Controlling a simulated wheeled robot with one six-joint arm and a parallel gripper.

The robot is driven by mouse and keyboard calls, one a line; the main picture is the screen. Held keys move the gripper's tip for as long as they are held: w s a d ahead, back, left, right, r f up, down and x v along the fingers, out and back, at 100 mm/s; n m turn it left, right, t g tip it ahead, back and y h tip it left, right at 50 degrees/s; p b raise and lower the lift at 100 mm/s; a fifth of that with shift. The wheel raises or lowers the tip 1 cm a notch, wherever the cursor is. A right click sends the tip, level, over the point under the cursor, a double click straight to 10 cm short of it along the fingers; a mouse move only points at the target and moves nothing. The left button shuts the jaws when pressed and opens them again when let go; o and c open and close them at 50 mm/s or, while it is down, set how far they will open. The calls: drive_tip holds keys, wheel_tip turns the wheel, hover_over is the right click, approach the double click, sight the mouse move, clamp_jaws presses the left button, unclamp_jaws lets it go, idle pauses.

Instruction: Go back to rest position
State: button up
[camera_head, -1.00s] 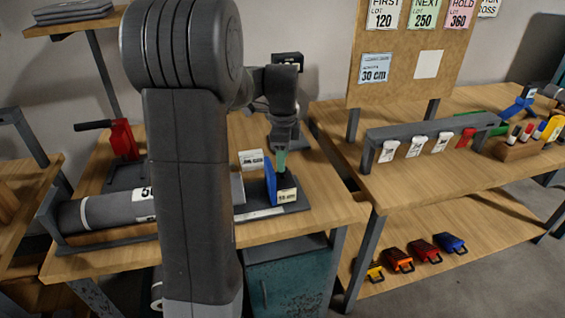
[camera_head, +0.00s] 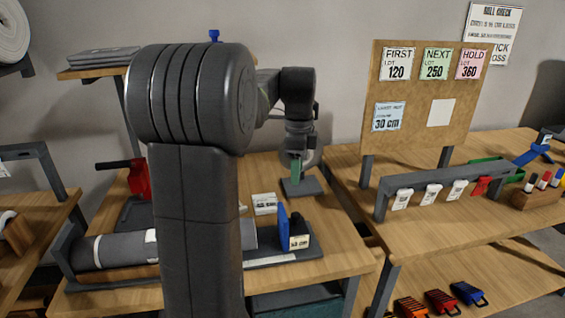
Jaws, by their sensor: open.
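My gripper (camera_head: 297,170) hangs at the end of my folded arm above the back right of the wooden workbench (camera_head: 345,250). It is small in the view and its fingers point down, apart, with nothing seen between them. A dark flat base (camera_head: 301,187) lies on the bench beneath it. The blue plate (camera_head: 283,228) and the black block with a 30 cm label (camera_head: 299,241) stand on a dark tray in front of the gripper, clear of it. My upper arm hides the middle of the bench.
A grey roll (camera_head: 115,250) lies in a cradle at left, with a red clamp (camera_head: 138,178) behind it. A label card (camera_head: 265,204) lies near the tray. At right, a tag rack (camera_head: 440,178) and notice board (camera_head: 420,105) stand on a second table. The air around the gripper looks free.

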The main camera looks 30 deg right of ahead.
sight(294, 214)
wheel_tip(294, 214, down, 14)
drive_tip(key=shift+r+b, duration=0.1)
drive_tip(key=shift+b, duration=0.5)
drive_tip(key=shift+w+a, duration=0.1)
drive_tip(key=shift+a, duration=0.2)
drive_tip(key=shift+r, duration=0.1)
